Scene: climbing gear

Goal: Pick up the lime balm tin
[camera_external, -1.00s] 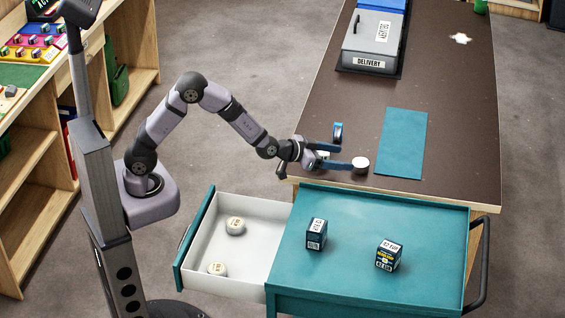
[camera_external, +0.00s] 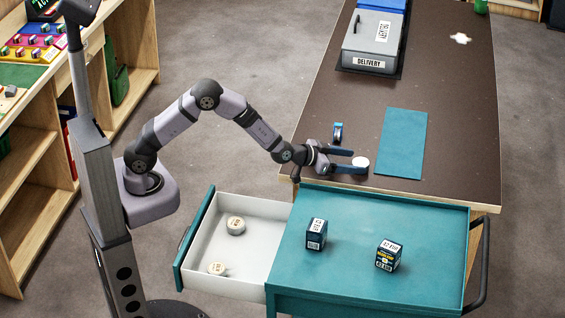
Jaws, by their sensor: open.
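A small round tin with a whitish lid (camera_external: 361,161) sits on the dark tabletop near its front edge. No lime colour or readable label shows on it, so I cannot tell whether it is the lime balm tin. My gripper (camera_external: 359,162) reaches in from the left with its blue fingers spread, one on the far side of this tin and one on the near side. The near finger hides part of the tin's side. I cannot tell whether either finger touches it.
A blue roll-like item (camera_external: 338,133) stands just behind my gripper. A teal mat (camera_external: 402,143) lies to the right. The teal cart top (camera_external: 350,268) holds two dark boxes; its open drawer (camera_external: 250,262) holds two pale round tins. A grey delivery box (camera_external: 372,42) stands farther back.

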